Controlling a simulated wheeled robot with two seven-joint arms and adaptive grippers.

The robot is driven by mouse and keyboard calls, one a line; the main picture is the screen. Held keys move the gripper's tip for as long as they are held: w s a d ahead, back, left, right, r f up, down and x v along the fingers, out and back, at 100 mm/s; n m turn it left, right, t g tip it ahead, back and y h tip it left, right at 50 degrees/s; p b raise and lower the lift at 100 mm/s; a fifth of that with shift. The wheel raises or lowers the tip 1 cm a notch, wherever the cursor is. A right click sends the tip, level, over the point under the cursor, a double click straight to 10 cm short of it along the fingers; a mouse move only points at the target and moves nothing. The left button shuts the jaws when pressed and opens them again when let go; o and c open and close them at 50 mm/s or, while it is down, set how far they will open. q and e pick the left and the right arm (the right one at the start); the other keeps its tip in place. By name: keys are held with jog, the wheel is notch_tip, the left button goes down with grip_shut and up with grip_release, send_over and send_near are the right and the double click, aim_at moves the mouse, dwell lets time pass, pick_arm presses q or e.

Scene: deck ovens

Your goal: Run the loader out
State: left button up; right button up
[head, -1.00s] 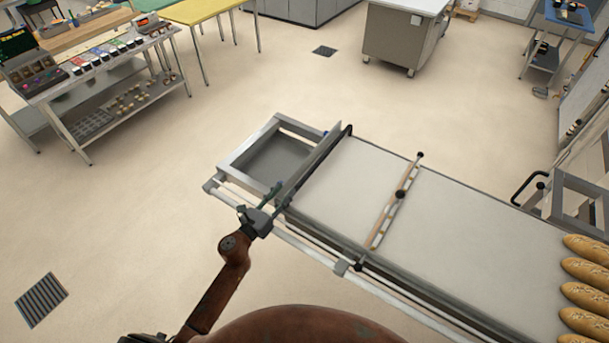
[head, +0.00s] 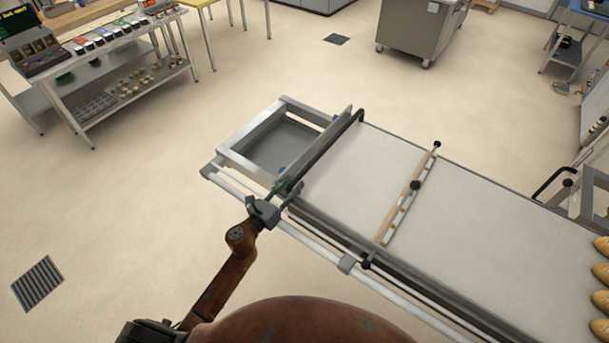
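The loader (head: 475,230) is a long pale belt in a metal frame, running from the middle of the head view to the lower right. A dark crossbar (head: 330,145) with an upright plate stands across its left end. A wooden bar (head: 408,196) with black knobs lies across the belt. My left gripper (head: 277,197) is at the near end of the crossbar and seems to touch it. Its fingers are small and partly hidden, so I cannot tell whether they are closed on it. My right gripper is out of view.
Several loaves (head: 600,273) lie at the belt's right end. An open metal frame (head: 230,158) extends left of the crossbar. A rack table (head: 115,75) stands upper left, a grey cabinet (head: 420,30) at the back. The floor between is clear, with a drain grate (head: 37,283) lower left.

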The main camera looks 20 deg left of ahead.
aim_at(304, 171)
pick_arm(q)
jog(key=p+x, duration=0.1)
jog(key=x, duration=0.6)
jog(key=shift+w+d, duration=0.15)
jog(key=shift+w, duration=0.2)
grip_shut()
dwell(0.4)
